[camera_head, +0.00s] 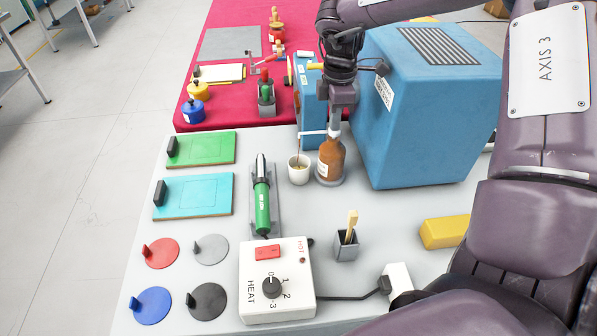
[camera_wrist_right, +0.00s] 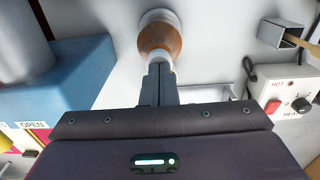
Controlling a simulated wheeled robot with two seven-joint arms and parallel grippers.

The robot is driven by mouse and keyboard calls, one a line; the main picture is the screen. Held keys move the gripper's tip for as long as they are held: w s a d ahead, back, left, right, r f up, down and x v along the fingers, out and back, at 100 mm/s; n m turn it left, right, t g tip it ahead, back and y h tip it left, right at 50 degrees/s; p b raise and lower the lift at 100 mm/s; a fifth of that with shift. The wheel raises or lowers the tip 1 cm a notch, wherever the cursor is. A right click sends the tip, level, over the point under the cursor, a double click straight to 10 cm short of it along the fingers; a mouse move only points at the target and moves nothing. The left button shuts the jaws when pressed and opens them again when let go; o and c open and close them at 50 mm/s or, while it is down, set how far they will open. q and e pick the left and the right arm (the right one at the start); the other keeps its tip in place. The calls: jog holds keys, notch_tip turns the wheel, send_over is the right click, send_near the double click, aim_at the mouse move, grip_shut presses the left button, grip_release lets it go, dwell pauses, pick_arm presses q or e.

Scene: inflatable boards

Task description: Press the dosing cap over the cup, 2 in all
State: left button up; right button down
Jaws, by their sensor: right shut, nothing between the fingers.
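A brown bottle (camera_head: 331,160) with a pale label stands upright on a round grey base. Its white dosing cap (camera_head: 314,134) has a spout reaching left over the cup. The white cup (camera_head: 299,175) stands just left of the bottle, with something yellowish inside. A thin brownish line shows between spout and cup. My right gripper (camera_head: 336,126) points down, shut and empty, directly over the cap. In the right wrist view its closed fingertips (camera_wrist_right: 160,68) meet or nearly meet the cap; contact is hard to tell. My left gripper is not in view.
A large blue box (camera_head: 430,110) stands close right of the bottle. A green soldering iron (camera_head: 262,205) lies in its holder left of the cup, behind the white heat controller (camera_head: 277,300). A grey holder with wooden sticks (camera_head: 346,247) stands in front.

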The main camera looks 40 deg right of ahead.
jog(key=shift+s+d+f, duration=0.1)
jog(key=shift+s+f, duration=0.05)
jog(key=shift+r+p, duration=1)
jog(key=shift+r, duration=0.25)
jog(key=shift+d+r, duration=0.15)
jog(key=shift+d, duration=0.05)
jog(key=shift+a, duration=0.15)
jog(key=shift+a+f+b, duration=0.1)
jog(key=shift+f+b, duration=1.25)
jog(key=shift+f, duration=0.15)
